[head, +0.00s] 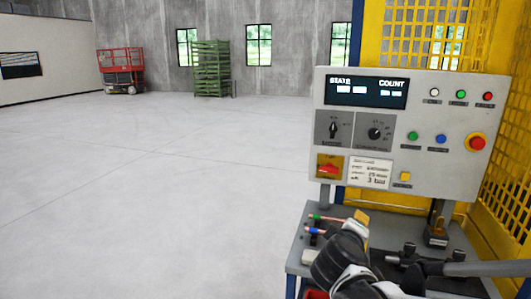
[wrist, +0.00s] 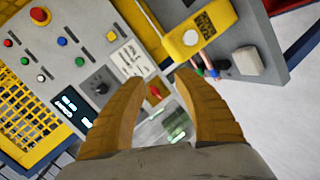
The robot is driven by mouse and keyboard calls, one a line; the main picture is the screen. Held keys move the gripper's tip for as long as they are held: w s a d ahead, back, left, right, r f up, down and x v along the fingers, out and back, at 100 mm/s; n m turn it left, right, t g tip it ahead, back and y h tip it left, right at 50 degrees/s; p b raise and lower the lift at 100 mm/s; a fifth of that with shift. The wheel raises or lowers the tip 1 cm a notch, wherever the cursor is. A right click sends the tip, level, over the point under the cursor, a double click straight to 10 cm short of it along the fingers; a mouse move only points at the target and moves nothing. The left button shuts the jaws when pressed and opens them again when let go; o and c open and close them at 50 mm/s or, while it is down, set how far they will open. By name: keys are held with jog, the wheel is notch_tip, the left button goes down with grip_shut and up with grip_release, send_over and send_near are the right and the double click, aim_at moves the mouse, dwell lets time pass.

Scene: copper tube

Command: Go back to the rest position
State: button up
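My gripper (wrist: 160,80) shows in the wrist view with its two orange-brown fingers spread apart. It is open, and nothing is held between the fingertips. Beyond the gap I see the grey control panel (wrist: 95,50), tilted in the picture. In the head view the dark and white end of my arm is over the workbench (head: 293,262), below the panel (head: 440,120). A yellow piece (head: 361,220) shows just above it; I cannot tell there whether it is a finger or a separate part.
Thin tubes with coloured ends (head: 316,231) lie on the bench's left side, near a white block (wrist: 247,61). A yellow part with a printed code (wrist: 188,35) is close to the fingers. Yellow mesh guarding (head: 508,150) stands at right. The floor (head: 150,190) left is clear.

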jog(key=s+a+f+m+g+y, duration=0.1)
jog(key=s+f+m+g+y, duration=0.1)
jog(key=s, duration=0.9)
jog(key=s+a+f+m+g+y, duration=0.2)
jog(key=s+m, duration=0.4)
jog(key=s, duration=0.6)
notch_tip(320, 180, down, 3)
jog(key=shift+r+g+y, duration=0.2)
jog(key=shift+g+y, duration=0.6)
jog(key=shift+y, duration=0.3)
